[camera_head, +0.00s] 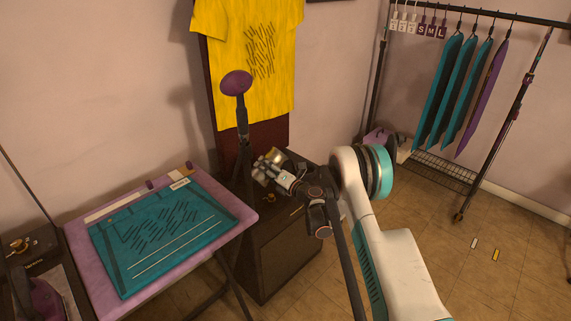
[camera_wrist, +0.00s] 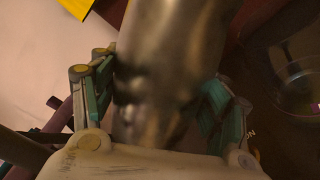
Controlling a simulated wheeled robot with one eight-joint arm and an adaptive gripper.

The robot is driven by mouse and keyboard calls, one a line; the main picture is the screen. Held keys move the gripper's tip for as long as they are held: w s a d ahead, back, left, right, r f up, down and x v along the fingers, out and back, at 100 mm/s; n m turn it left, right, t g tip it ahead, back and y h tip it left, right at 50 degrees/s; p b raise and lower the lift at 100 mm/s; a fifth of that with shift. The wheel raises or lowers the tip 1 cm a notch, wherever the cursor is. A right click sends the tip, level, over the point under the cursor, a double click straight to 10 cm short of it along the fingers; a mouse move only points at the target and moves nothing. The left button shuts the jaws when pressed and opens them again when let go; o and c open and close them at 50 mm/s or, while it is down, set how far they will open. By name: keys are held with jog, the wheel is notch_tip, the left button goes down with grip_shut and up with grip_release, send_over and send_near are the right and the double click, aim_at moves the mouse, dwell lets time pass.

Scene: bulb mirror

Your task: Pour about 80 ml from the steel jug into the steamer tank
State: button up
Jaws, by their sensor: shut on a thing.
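The steel jug (camera_wrist: 175,65) fills the middle of the wrist view, a shiny metal body between my two fingers. My gripper (camera_wrist: 160,88) is shut on it, with a teal pad on either side. In the head view my gripper (camera_head: 270,173) is over the dark cabinet, and a small shiny part of the jug (camera_head: 274,155) shows past the fingers. The jug's mouth and the liquid in it cannot be made out. A dark, see-through rounded vessel (camera_wrist: 299,78), perhaps the steamer tank, shows at the right of the wrist view, apart from the jug.
The dark cabinet (camera_head: 285,250) stands below my arm. A purple steamer head (camera_head: 237,83) on a dark pole rises left of my gripper. A yellow shirt (camera_head: 240,60) hangs behind. A purple-edged board (camera_head: 85,285) with teal cloth is at left; a clothes rail (camera_head: 480,12) is at right.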

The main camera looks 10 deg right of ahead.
jog(key=shift+r+m, duration=0.2)
jog(key=shift+m, duration=0.2)
jog(key=shift+m, duration=0.8)
jog(key=shift+w+d+r+m, duration=0.35)
jog(key=shift+d+r+m, duration=0.15)
jog(key=shift+m, duration=0.2)
dwell(1.7)
jog(key=shift+s+a+f+n, duration=0.4)
jog(key=shift+a+f+n, duration=0.2)
jog(key=shift+f+n, duration=0.15)
jog(key=shift+w+d+r+n, duration=0.1)
jog(key=shift+r+n, duration=0.1)
jog(key=shift+n, duration=0.55)
jog(key=shift+f+n, duration=0.1)
jog(key=shift+n, duration=0.2)
jog(key=shift+f+n, duration=0.4)
jog(key=shift+n, duration=0.1)
jog(key=shift+f, duration=0.1)
